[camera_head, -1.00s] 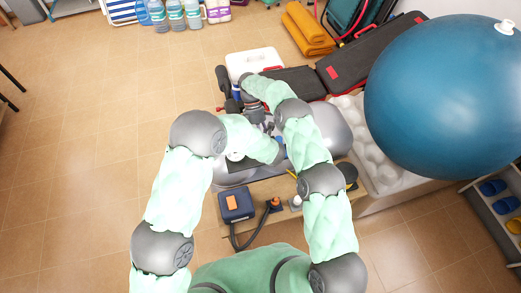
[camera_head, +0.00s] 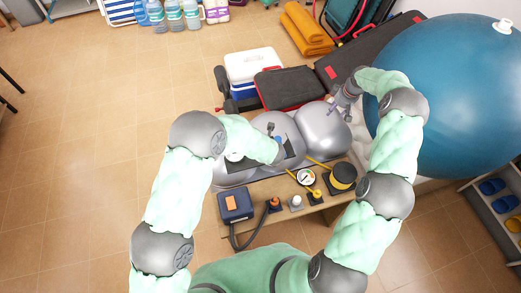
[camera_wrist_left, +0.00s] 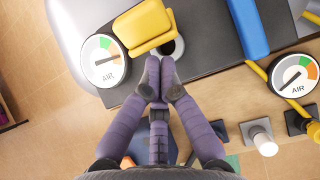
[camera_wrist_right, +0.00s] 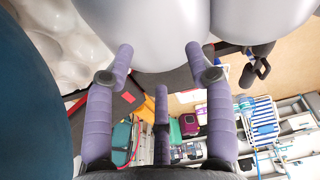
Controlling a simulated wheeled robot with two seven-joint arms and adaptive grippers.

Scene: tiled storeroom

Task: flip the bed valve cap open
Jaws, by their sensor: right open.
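The grey inflatable bed (camera_head: 322,128) has a dark valve panel (camera_wrist_left: 205,50). In the left wrist view a yellow valve cap (camera_wrist_left: 142,27) sits beside a round dark port, partly over it; its exact tilt is unclear. A blue cap (camera_wrist_left: 248,27) stands to its right. The blue cap also shows in the head view (camera_head: 279,141). My left gripper (camera_wrist_left: 160,68) has its fingertips together, just below the yellow cap at the port's edge, with nothing visible between them. The left arm hides the yellow cap in the head view. My right gripper (camera_head: 340,103) is open and empty beside the bed's right lobe; its spread fingers show in the right wrist view (camera_wrist_right: 158,55).
A large blue ball (camera_head: 450,100) crowds the right. The floor at left is clear.

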